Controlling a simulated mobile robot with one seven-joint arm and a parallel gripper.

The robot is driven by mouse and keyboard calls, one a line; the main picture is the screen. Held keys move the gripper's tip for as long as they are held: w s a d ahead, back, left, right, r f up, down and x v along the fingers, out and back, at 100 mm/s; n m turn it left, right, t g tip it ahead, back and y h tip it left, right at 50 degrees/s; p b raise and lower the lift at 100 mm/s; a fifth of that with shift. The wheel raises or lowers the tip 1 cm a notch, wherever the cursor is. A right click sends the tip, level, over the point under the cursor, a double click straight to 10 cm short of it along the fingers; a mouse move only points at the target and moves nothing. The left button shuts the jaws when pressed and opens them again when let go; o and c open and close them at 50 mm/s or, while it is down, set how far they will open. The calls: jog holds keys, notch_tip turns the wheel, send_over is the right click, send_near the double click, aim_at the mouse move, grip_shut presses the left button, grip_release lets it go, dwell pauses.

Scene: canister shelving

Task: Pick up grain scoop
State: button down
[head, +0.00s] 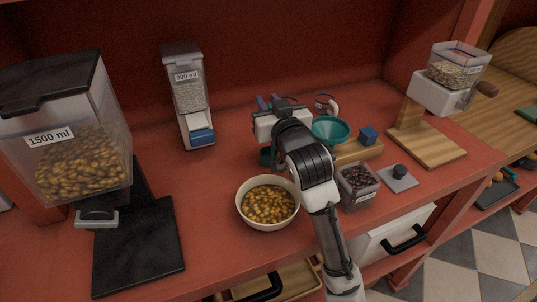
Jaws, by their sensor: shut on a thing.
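My gripper (278,128) is over the counter behind the bowl of grain, with its fingertips mostly hidden by its own body and my arm. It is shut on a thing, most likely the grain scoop. A small dark teal piece (265,157), which seems to be part of the scoop, shows just below the gripper, behind the bowl's rim. The rest of it is hidden, so I cannot tell its shape or whether it touches the counter.
A cream bowl (241,210) of yellow-brown grain stands in front. Right are a teal funnel (330,130), a clear bean container (357,186) and a grinder (440,95) on wood.

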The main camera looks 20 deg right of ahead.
jog(key=shift+r, duration=0.1)
notch_tip(320, 180, up, 20)
jog(key=p, duration=0.8)
dwell(0.3)
